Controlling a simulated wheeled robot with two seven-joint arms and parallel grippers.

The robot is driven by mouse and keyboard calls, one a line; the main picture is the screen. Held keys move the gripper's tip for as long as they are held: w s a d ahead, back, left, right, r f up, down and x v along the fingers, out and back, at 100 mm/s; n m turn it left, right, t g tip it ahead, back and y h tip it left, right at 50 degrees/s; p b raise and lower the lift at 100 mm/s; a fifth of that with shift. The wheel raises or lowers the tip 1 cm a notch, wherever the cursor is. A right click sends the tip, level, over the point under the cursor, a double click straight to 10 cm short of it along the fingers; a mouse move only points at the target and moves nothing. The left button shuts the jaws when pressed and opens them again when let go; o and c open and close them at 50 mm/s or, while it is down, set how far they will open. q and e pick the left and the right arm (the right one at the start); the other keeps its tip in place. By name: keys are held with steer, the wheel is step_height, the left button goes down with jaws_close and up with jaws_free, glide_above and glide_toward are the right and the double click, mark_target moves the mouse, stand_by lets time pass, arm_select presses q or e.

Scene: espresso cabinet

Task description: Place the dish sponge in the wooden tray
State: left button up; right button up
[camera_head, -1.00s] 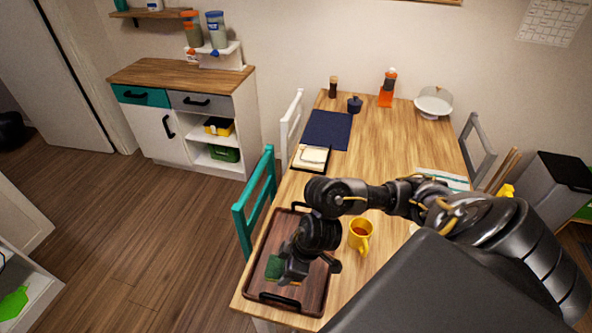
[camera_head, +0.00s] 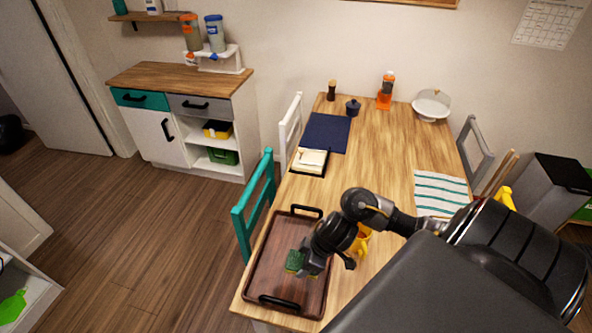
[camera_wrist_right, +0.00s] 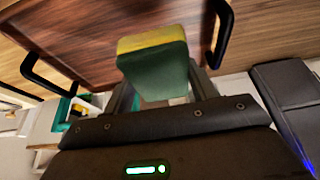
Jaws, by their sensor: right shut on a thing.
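The dish sponge, green with a yellow layer, is in my right gripper (camera_head: 302,264) in the head view. The sponge (camera_head: 293,260) is over the middle of the dark wooden tray (camera_head: 272,250), which has black handles at both ends. In the right wrist view the sponge (camera_wrist_right: 155,68) sticks out between the two fingers, with the tray (camera_wrist_right: 80,45) behind it. I cannot tell whether its lower edge touches the tray floor. My left gripper is not in view.
A yellow mug (camera_head: 361,243) stands just right of the tray, partly behind my right arm. A teal chair (camera_head: 255,205) is at the table's left edge. A notepad box (camera_head: 310,161) and a striped cloth (camera_head: 440,192) lie farther back. The table's middle is clear.

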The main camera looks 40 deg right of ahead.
steer(key=w+d+f, duration=0.1)
steer(key=w+f, duration=0.1)
steer(key=w+d+f+b, duration=0.1)
steer(key=w+f, duration=0.1)
steer(key=w, duration=0.1)
steer(key=w+d+f+b, duration=0.1)
steer(key=w+f, duration=0.1)
steer(key=f, duration=0.1)
steer(key=shift+w+d, duration=0.15)
steer(key=shift+w, duration=0.15)
steer(key=shift+w+d+f, duration=0.1)
steer(key=shift+f, duration=0.8)
steer(key=shift+w+d+f, duration=0.1)
steer(key=shift+f, duration=0.8)
steer(key=shift+a+f, duration=0.1)
steer(key=o, duration=0.7)
steer(key=shift+f+b, duration=0.1)
steer(key=shift+b, duration=0.2)
steer(key=o, duration=0.5)
